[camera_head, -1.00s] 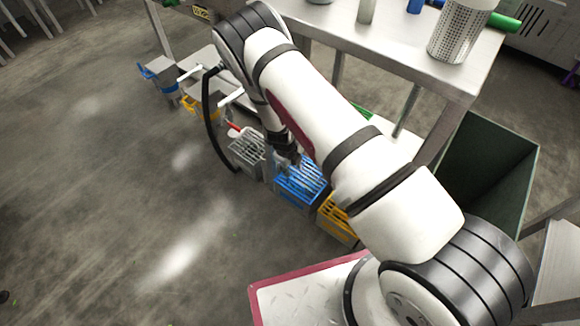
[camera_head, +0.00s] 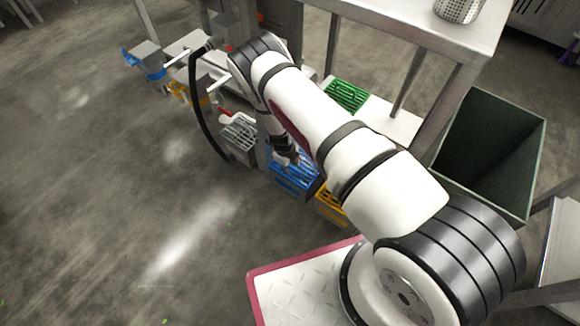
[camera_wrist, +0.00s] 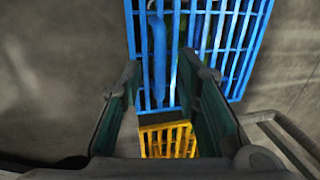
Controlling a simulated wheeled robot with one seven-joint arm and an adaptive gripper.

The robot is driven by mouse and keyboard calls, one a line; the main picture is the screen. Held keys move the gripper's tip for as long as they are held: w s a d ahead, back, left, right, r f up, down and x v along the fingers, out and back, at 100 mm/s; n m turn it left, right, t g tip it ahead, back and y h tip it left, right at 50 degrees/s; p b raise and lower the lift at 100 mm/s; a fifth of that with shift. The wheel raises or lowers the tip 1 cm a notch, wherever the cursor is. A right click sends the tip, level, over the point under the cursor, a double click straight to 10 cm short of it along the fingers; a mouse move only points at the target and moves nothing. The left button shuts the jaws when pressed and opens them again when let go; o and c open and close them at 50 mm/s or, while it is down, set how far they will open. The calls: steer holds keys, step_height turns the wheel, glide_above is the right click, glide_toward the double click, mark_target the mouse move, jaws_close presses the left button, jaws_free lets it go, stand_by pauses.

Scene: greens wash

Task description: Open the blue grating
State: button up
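The blue grating (camera_head: 294,168) is a barred lid on a blue-fronted box low on the floor side, below my arm. It looks shut, lying over the box. In the wrist view the blue grating (camera_wrist: 232,40) fills the upper middle, with a thicker blue upright bar (camera_wrist: 158,50) near its left side. My gripper (camera_wrist: 160,78) is open, its two fingers apart on either side of the line of that bar, with nothing held. I cannot tell the depth between the fingertips and the bar. In the head view my gripper (camera_head: 290,158) is at the grating and partly hides it.
A yellow grating (camera_head: 330,207) stands just to the right and a grey one (camera_head: 239,134) to the left. A green grating (camera_head: 346,95) lies on the low shelf behind. A dark green bin (camera_head: 490,150) stands at right. The floor at left is clear.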

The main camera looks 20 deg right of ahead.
steer(key=shift+f, duration=0.25)
jaws_close()
steer(key=shift+d, duration=0.1)
